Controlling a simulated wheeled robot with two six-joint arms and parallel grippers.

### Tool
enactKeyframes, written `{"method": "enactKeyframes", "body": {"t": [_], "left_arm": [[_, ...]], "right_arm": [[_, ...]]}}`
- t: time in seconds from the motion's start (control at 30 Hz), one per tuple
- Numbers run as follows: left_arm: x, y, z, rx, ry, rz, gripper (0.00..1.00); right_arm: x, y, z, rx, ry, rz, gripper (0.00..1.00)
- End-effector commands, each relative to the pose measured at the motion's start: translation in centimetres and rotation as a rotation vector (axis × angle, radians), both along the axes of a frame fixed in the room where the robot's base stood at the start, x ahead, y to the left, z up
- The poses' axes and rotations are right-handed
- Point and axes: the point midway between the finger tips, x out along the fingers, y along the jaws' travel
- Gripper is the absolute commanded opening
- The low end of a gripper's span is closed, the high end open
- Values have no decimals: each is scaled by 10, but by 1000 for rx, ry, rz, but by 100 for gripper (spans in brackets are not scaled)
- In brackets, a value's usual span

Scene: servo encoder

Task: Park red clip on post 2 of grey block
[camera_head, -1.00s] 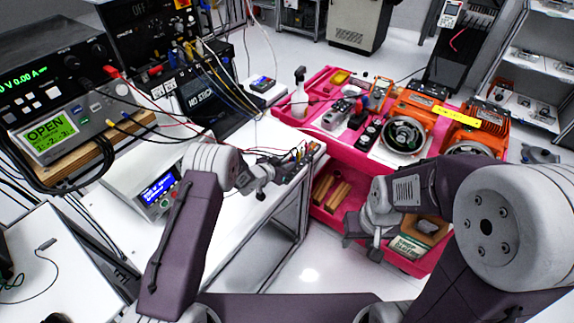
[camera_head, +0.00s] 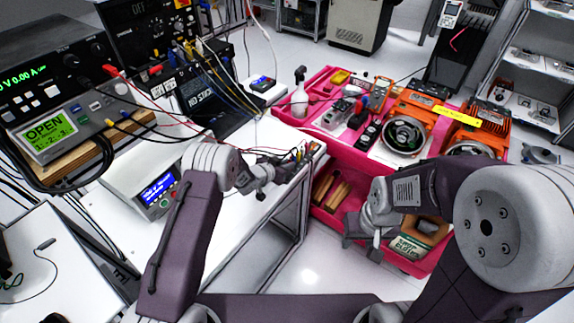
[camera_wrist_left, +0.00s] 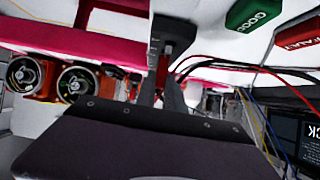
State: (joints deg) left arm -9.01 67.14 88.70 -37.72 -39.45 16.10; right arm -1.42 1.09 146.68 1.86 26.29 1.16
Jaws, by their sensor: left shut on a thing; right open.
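My left gripper (camera_wrist_left: 166,85) points away from the wrist camera, its jaws shut on a small dark red piece (camera_wrist_left: 178,30), which looks like the red clip. A red lead (camera_wrist_left: 215,61) runs off to the right beside it. In the head view my left gripper (camera_head: 285,172) is over the right end of the white bench, among thin wires and small parts. The clip is too small to make out there. I cannot clearly tell the grey block or its posts from these parts. My right gripper (camera_head: 362,242) is open and empty, in front of the pink cart.
A pink cart (camera_head: 322,135) with orange machines (camera_head: 415,110) stands right of the white bench (camera_head: 232,205). Green (camera_wrist_left: 254,13) and red (camera_wrist_left: 297,40) labelled pieces show in the left wrist view. Cables and instruments crowd the bench's left; a spray bottle (camera_head: 300,97) stands behind.

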Motion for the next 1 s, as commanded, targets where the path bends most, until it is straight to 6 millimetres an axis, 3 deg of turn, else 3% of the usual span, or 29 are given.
{"method": "enactKeyframes", "body": {"t": [0.6,0.63,0.7,1.0], "left_arm": [[0,0,-3,0,0,0,0],[0,0,-3,0,0,0,19],[0,0,-3,0,0,0,38],[0,0,-3,0,0,0,39]], "right_arm": [[0,0,-3,0,0,0,44],[0,0,-3,0,0,0,44],[0,0,-3,0,0,0,44],[0,0,-3,0,0,0,44]]}}
